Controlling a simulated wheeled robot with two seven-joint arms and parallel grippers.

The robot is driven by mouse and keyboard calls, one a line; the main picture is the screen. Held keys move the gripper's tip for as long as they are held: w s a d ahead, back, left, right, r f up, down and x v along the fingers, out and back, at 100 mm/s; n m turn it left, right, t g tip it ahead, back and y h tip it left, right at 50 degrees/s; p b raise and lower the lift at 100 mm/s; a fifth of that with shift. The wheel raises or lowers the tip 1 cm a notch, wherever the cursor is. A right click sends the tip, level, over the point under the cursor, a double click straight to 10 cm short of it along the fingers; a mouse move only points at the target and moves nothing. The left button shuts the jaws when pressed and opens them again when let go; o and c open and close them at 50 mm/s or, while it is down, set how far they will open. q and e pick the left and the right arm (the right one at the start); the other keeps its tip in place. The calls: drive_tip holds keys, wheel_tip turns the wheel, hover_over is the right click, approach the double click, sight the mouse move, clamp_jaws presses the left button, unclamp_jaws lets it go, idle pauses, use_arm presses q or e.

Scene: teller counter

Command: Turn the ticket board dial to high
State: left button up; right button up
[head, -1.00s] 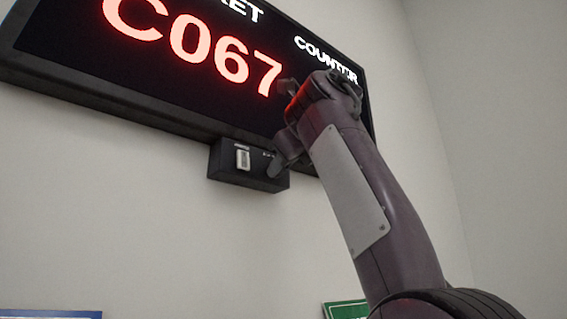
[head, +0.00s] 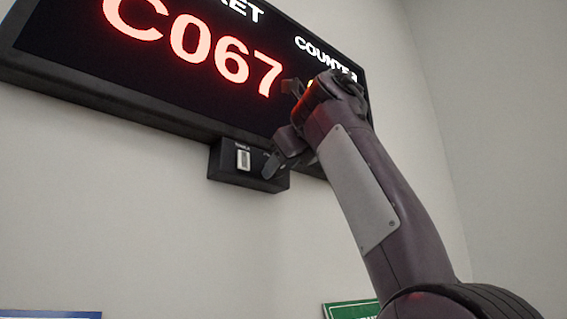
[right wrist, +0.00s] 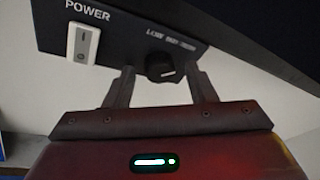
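The ticket board (head: 200,95) hangs on the wall and shows C067 in red. A black control box (head: 228,176) sits under its lower edge. The dial (right wrist: 159,68) is a round black knob on the box, with a small pale mark on it. Small lettering above it starts with LOW; the rest is blurred. My right gripper (right wrist: 160,72) is open, with one finger on each side of the dial; contact cannot be told. In the head view my right gripper (head: 277,158) hides the dial. My left gripper is out of view.
A white POWER rocker switch (right wrist: 81,43) is on the box left of the dial, close to one finger. It also shows in the head view (head: 243,160).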

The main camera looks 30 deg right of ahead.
drive_tip(key=b+v, duration=0.1)
drive_tip(key=v, duration=0.7)
drive_tip(key=shift+w, duration=0.15)
idle(0.5)
